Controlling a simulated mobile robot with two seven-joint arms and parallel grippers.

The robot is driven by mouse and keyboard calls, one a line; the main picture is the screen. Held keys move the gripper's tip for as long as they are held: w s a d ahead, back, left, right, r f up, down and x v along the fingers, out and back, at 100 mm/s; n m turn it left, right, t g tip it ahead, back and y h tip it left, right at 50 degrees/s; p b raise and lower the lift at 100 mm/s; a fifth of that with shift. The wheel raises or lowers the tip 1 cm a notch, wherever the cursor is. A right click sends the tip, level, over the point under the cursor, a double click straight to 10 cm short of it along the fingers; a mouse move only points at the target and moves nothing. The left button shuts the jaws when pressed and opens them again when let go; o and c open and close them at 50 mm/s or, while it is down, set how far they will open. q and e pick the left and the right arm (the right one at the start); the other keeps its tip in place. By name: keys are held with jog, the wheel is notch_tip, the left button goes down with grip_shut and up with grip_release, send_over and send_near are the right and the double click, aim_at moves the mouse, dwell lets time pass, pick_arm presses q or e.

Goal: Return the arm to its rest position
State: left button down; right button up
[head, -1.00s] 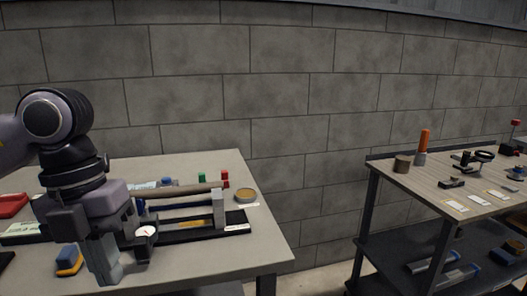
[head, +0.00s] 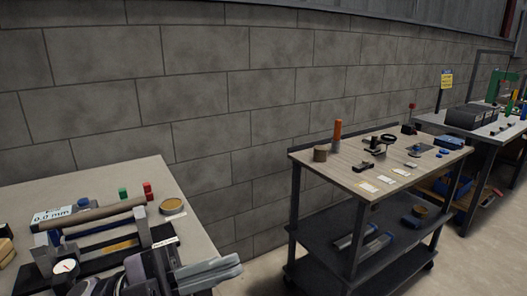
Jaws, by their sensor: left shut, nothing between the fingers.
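My left gripper (head: 212,272) shows at the bottom of the head view, left of centre. Its grey fingers are together, point to the right and hold nothing. It is in front of the near right part of the left workbench (head: 190,215) and hides that part. Most of my left arm is out of view. My right gripper is not in view.
A shelved cart (head: 345,178) with small parts stands to the right, another bench (head: 480,130) beyond. Floor shows between bench and cart.

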pick_arm(q)
jog(key=w+a+f+n+t+y+p, duration=0.1)
jog(key=w+a+f+n+t+y, duration=0.25)
jog(key=f+n+t+y, duration=0.6)
jog(key=w+a+f+n+t+y+p, duration=0.1)
jog(key=w+a+f+n+t+y, duration=0.3)
jog(key=f+n+t, duration=0.6)
jog(key=s+a+f+n+g+y, duration=0.3)
jog(key=s+f+g, duration=0.2)
jog(key=s+f, duration=0.2)
jog(key=s+a+f+n+g+y+p, duration=0.1)
jog(key=s+a+f+n+g+y, duration=0.2)
jog(key=s+f, duration=0.4)
notch_tip(320, 180, down, 3)
jog(key=shift+a+r+n+g+y+p, duration=0.15)
jog(key=shift+a+n+g+y+p, duration=0.2)
jog(key=shift+a+g+y, duration=0.4)
jog(key=shift+d, duration=0.15)
